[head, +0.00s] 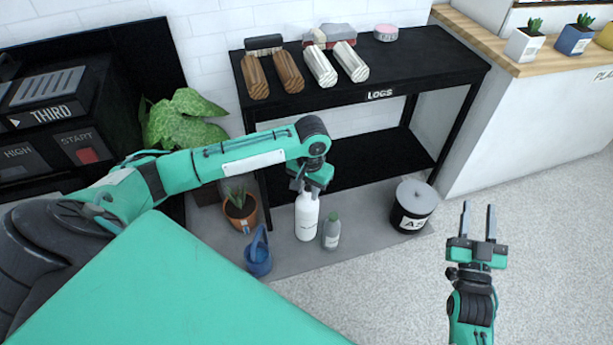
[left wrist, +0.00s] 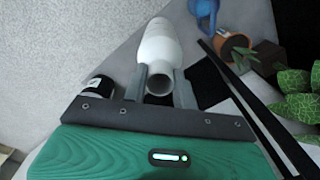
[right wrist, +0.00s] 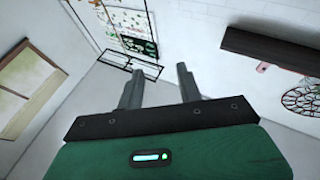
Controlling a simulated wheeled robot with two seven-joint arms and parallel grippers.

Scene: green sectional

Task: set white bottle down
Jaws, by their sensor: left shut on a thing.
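The white bottle (head: 307,218) is upright over the grey mat (head: 365,245) in front of the black shelf. My left gripper (head: 311,186) is shut on its top from above. In the left wrist view, the white bottle (left wrist: 160,45) lies between the two fingers of my left gripper (left wrist: 165,85). I cannot tell whether its base touches the mat. My right gripper (head: 478,225) is open and empty over the pale floor at the right. In the right wrist view, the fingers of my right gripper (right wrist: 158,85) stand apart with nothing between them.
A grey-green bottle (head: 331,233) stands close to the white bottle's right. A blue watering can (head: 258,254) and a potted plant (head: 240,212) stand to its left. A black bucket with a grey lid (head: 412,206) is further right. The black shelf (head: 440,75) with logs rises behind.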

